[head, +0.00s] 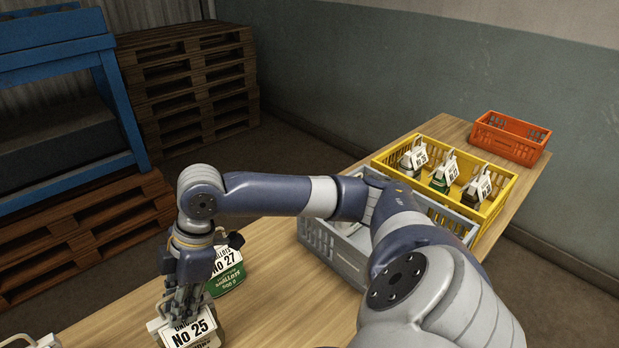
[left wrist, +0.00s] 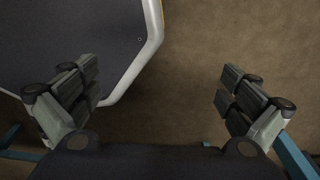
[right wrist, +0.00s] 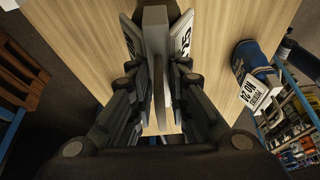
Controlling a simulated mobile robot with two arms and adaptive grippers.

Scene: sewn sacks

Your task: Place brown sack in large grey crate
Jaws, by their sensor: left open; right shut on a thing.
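The brown sack (head: 207,341), with a white No 25 label, stands low at the left of the head view, mostly hidden by its label and my fingers. My right gripper (head: 184,303) is shut on its top; in the right wrist view the pinched top (right wrist: 158,60) is between the fingers, over the table. I cannot tell whether the sack touches the table. The large grey crate (head: 333,255) stands mid-table, partly behind my right arm; most of its inside is hidden. My left gripper (left wrist: 160,95) is open and empty above the floor, outside the head view.
A green No 27 sack (head: 230,275) stands just behind the held sack. A blue No 24 sack (right wrist: 247,58) shows in the right wrist view. The yellow crate (head: 485,213) holds three sacks; an orange crate (head: 513,143) stands beyond. Pallets (head: 190,85) and a blue rack (head: 60,60) are left.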

